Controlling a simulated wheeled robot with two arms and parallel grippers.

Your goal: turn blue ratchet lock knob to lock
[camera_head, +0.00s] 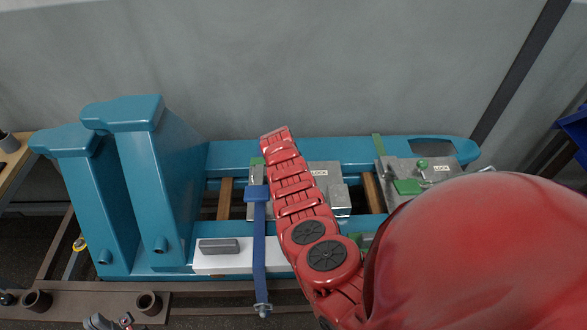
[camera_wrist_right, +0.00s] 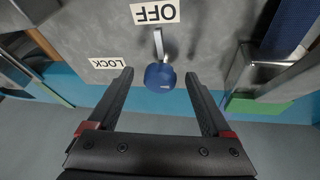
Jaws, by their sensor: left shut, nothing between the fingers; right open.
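The blue knob (camera_wrist_right: 160,79) is on a grey metal panel in the right wrist view. Its grey pointer (camera_wrist_right: 158,43) points to the OFF label (camera_wrist_right: 155,12). The LOCK label (camera_wrist_right: 93,63) is to its left, upside down. My right gripper (camera_wrist_right: 159,73) is open, with one fingertip on each side of the knob and visible gaps between. In the head view my red right arm hides the knob and right gripper; a LOCK label (camera_head: 320,173) shows beside the arm. My left gripper (camera_head: 108,321) is partly in view at the bottom left, shut and empty, away from the panel.
A blue strap lever (camera_head: 259,240) stands left of my right arm. Tall blue posts (camera_head: 136,180) stand at the left. A metal bracket (camera_wrist_right: 250,70) is right of the knob.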

